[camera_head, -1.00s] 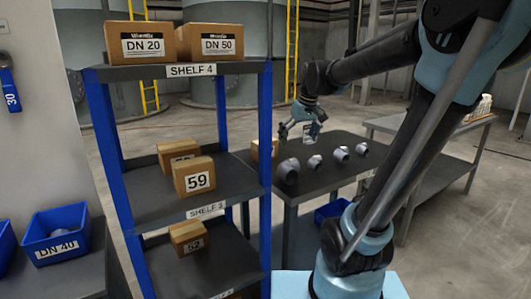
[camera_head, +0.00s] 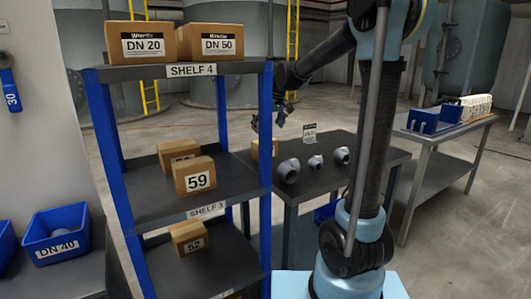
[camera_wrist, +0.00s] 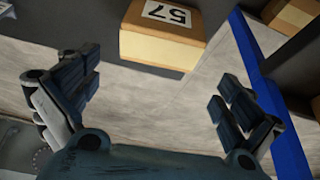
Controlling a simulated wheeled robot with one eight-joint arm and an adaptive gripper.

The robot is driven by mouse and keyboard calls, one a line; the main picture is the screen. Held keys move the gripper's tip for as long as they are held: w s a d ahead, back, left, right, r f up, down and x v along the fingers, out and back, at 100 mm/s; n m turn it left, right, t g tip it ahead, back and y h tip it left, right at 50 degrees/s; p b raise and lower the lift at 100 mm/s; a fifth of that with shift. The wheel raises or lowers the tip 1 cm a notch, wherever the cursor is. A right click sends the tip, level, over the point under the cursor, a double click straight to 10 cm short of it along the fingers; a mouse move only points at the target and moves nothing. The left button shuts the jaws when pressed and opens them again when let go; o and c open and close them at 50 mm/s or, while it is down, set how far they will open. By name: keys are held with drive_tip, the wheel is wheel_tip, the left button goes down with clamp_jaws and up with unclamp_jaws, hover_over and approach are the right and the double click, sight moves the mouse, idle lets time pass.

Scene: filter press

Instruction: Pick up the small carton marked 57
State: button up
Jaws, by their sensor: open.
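The small carton marked 57 (camera_wrist: 163,35) is brown with a white label and shows at the top middle of the wrist view, its number upside down. It stands at the edge of a dark surface. In the head view a carton (camera_head: 266,148), partly hidden by a blue shelf post, stands at the left end of the dark table (camera_head: 325,181). My gripper (camera_wrist: 158,88) is open and empty, its fingers spread toward either side of the carton, which lies beyond the tips. In the head view my gripper (camera_head: 267,124) is just above that table carton.
A blue-posted shelf rack (camera_head: 265,190) stands close left of the table, with cartons marked 59 (camera_head: 195,177) and 52 (camera_head: 189,238). Grey pipe fittings (camera_head: 289,171) and a small sign (camera_head: 309,134) are on the table. A blue post (camera_wrist: 265,90) crosses the wrist view's right side.

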drive_tip(key=x, duration=0.7)
drive_tip(key=shift+d+x, duration=0.15)
drive_tip(key=shift+x, duration=1.15)
drive_tip(key=shift+d+x, duration=0.15)
drive_tip(key=shift+x, duration=1.2)
drive_tip(key=shift+s+f, duration=0.1)
drive_tip(key=shift+s, duration=0.05)
drive_tip(key=c, duration=1.1)
